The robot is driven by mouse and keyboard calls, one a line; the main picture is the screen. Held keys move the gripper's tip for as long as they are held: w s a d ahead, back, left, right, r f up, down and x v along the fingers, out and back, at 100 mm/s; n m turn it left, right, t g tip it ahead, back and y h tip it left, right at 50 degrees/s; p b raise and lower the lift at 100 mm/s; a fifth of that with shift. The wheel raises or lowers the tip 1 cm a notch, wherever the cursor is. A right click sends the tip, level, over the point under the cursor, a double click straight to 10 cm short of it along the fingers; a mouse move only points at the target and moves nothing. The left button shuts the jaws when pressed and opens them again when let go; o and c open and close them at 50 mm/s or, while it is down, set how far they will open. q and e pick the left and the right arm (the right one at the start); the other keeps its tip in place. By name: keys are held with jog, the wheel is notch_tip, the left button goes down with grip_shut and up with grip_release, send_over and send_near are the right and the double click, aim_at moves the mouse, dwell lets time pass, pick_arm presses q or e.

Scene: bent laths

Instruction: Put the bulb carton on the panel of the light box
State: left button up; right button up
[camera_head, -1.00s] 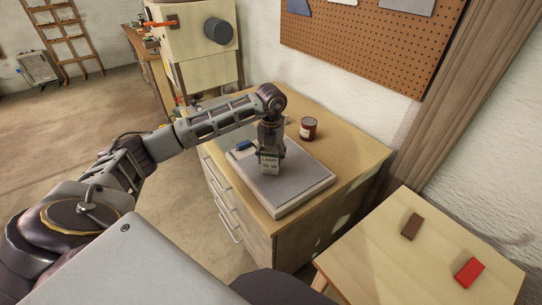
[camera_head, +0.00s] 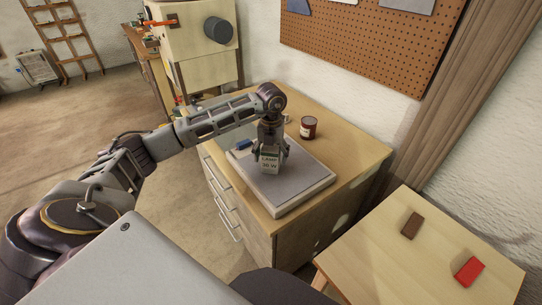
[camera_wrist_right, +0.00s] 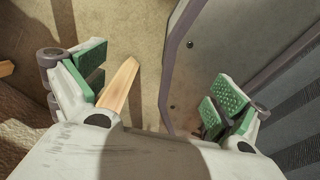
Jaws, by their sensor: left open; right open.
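The bulb carton (camera_head: 269,162), a small box with a white and green label reading LAMP 30 W, stands upright on the grey panel of the light box (camera_head: 295,188). My left gripper (camera_head: 269,150) points down right above the carton with its fingers spread around the carton's top. The fingers are small here, and the gap between them and the carton is hard to see. My right gripper shows in the right wrist view (camera_wrist_right: 160,95), open and empty, with green pads, above the floor.
A dark red jar (camera_head: 308,128) stands behind the light box on the wooden cabinet (camera_head: 345,155). A blue item (camera_head: 244,144) lies near the panel's far left edge. A side table (camera_head: 400,262) holds a brown block (camera_head: 411,226) and a red block (camera_head: 468,271).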

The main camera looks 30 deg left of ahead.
pick_arm(q)
notch_tip(320, 180, up, 11)
jog(key=shift+f+b, duration=0.2)
jog(key=shift+b, duration=0.25)
jog(key=shift+r, duration=0.8)
pick_arm(e)
jog(key=shift+d+f, duration=0.5)
jog(key=shift+d, duration=0.1)
